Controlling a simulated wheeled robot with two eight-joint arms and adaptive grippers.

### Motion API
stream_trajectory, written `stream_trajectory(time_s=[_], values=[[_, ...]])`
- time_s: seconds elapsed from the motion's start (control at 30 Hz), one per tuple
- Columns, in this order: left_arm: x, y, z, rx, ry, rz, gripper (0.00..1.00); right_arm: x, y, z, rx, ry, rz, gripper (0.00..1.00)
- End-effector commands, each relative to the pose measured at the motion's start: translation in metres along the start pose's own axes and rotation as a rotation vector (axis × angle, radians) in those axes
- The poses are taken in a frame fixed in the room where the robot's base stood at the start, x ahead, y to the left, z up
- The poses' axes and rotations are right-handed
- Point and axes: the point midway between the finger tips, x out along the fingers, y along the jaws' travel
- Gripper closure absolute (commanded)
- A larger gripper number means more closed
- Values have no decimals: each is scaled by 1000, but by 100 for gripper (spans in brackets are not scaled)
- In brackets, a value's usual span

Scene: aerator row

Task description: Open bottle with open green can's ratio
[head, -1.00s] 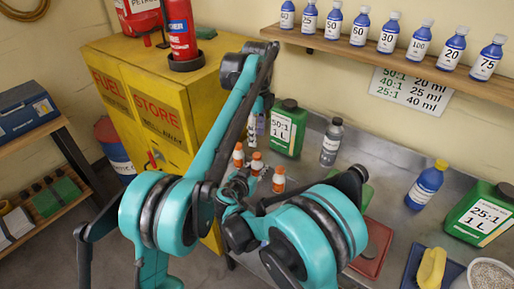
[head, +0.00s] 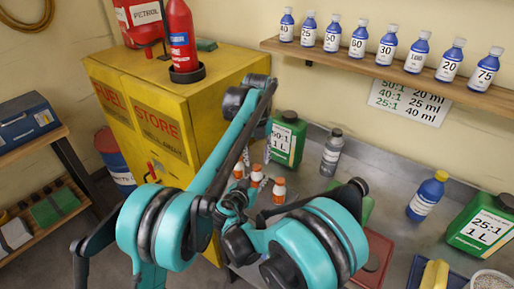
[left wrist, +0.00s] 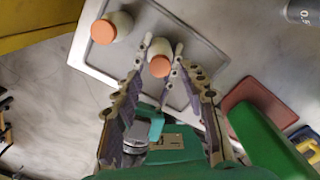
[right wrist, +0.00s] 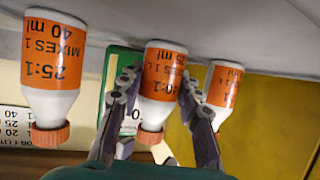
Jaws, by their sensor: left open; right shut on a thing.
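Another, marked 25:1 1 L (head: 482,228), stands at the right with a dark top; I cannot tell whether either is open. Three white bottles with orange caps and labels stand together; the left one in the right wrist view (right wrist: 52,75) reads 25:1, 40 ml. My right gripper (right wrist: 158,88) is shut on the middle bottle (right wrist: 160,70), whose ratio is partly hidden. My left gripper (left wrist: 162,55) is open above the bottles, an orange cap (left wrist: 159,66) between its fingertips.
The bottles stand on a pale tray (left wrist: 207,62). A grey bottle (head: 332,152), a blue bottle (head: 425,198) and a red tray (head: 376,255) are on the bench. A wall shelf (head: 400,75) holds several blue bottles above a ratio chart (head: 410,100). The yellow cabinet (head: 205,95) stands left.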

Motion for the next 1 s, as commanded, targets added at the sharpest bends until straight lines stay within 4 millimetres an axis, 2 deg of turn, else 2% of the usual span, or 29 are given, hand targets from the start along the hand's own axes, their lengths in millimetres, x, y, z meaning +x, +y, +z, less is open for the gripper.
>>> stream_trajectory(time_s=[0.2, 0.53, 0.57, 0.7, 0.9, 1.0], values=[[25, 0, 0, -1, 0, 0, 58, 0, 0, 0, 0, -1, 0, 100], [29, 0, 0, -2, 0, 0, 58, 0, 0, 0, 0, -1, 0, 100], [29, 0, 0, -2, 0, 0, 61, 0, 0, 0, 0, -1, 0, 100], [29, 0, 0, -2, 0, 0, 98, 0, 0, 0, 0, -1, 0, 100], [29, 0, 0, -6, 0, 0, 100, 0, 0, 0, 1, -1, 0, 100], [29, 0, 0, -70, 0, 0, 100, 0, 0, 0, 1, -1, 0, 100]])
